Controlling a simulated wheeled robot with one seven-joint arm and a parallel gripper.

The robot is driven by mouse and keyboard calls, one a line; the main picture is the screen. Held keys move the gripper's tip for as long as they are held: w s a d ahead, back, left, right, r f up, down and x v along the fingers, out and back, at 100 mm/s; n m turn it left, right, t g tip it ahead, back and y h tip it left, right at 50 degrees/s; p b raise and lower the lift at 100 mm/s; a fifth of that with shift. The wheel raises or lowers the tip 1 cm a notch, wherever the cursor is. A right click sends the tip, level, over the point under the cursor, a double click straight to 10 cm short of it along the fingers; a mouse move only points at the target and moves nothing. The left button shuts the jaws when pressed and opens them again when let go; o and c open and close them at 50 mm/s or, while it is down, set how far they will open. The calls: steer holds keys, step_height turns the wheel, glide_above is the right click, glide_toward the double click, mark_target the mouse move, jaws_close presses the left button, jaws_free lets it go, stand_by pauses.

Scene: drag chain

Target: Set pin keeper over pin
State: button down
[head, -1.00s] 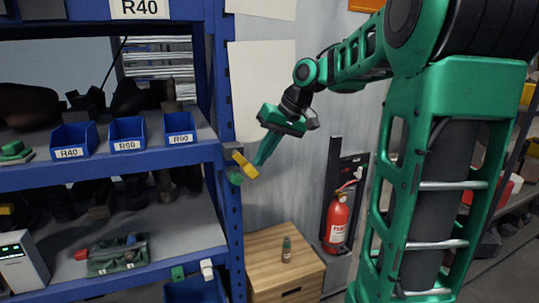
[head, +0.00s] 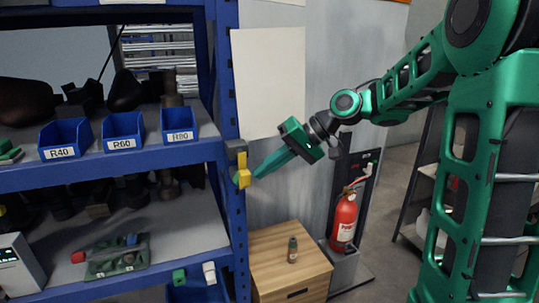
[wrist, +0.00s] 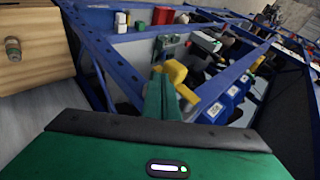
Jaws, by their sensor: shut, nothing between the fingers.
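A yellow piece (head: 243,170), which looks like the pin keeper, is at a small grey bracket (head: 235,146) on the blue shelf post. It stands roughly upright, with a short part at its lower end. In the wrist view the yellow piece (wrist: 183,82) shows as a bent shape just beyond my fingers. My gripper (head: 258,172) is shut and empty, its green fingertips right beside the yellow piece; whether they touch it I cannot tell. A small green part (head: 237,180) shows at the post. The pin itself is hard to make out, and whether the keeper sits over it I cannot tell.
The blue shelf post (head: 234,215) stands close beside my fingers. Blue bins (head: 122,131) line the shelf to the left. Below stand a wooden cabinet (head: 278,245) with a small bottle and a red fire extinguisher (head: 343,218). The space before the wall is open.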

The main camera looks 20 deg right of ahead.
steer(key=shift+a+f, duration=0.1)
steer(key=shift+f, duration=0.05)
stand_by(0.5)
steer(key=s+d+r, duration=0.1)
steer(key=d+r, duration=0.1)
steer(key=d, duration=0.4)
steer(key=s+d+r, duration=0.2)
steer(key=d+r, duration=0.1)
steer(key=d, duration=0.3)
steer(key=s+d+f+m+g+h, duration=0.1)
steer(key=s+d+f+m+h, duration=0.1)
steer(key=s+f, duration=0.3)
steer(key=s+d+f+m+g+h, duration=0.1)
steer(key=s+d+f+h, duration=0.3)
steer(key=s, duration=0.9)
steer(key=s+d+f+m+g+h, duration=0.1)
steer(key=s+d+f+m+h, duration=0.1)
steer(key=s+f, duration=0.4)
steer(key=s+d+m, duration=0.1)
steer(key=s, duration=0.3)
steer(key=shift+d+f+m+g+h, duration=0.15)
steer(key=shift+d+m+g+h, duration=0.15)
steer(key=shift+d+h, duration=0.1)
